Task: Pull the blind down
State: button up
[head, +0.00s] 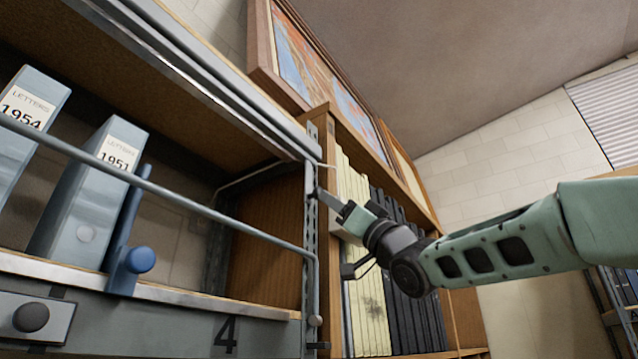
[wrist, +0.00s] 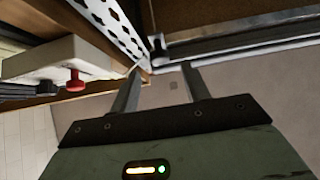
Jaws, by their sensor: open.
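A slatted, pale blind (head: 606,118) shows at the far right of the head view, cut off by the frame edge. A long grey metal rail (head: 205,88) runs along the top front of the shelf bay at left; I cannot tell whether it is the bottom bar of another, rolled-up blind. My gripper (head: 321,195) is open and empty at the rail's right end, by the perforated post. In the wrist view my gripper (wrist: 162,69) has its two fingers apart, with a metal rail (wrist: 245,52) just beyond them. I cannot tell whether they touch it.
Blue-grey letter boxes (head: 85,190) stand in the bay behind a thin front bar (head: 200,207). A blue knobbed bookend (head: 128,245) is beside them. A perforated post (head: 311,240) and dark binders (head: 405,280) are close to my gripper. The wrist view shows a red button (wrist: 75,80).

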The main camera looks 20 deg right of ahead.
aim_at(319, 192)
jog(key=p+x, duration=0.4)
jog(key=x, duration=0.2)
jog(key=shift+w+a+r, duration=0.15)
jog(key=shift+r, duration=0.1)
jog(key=shift+f, duration=0.1)
grip_shut()
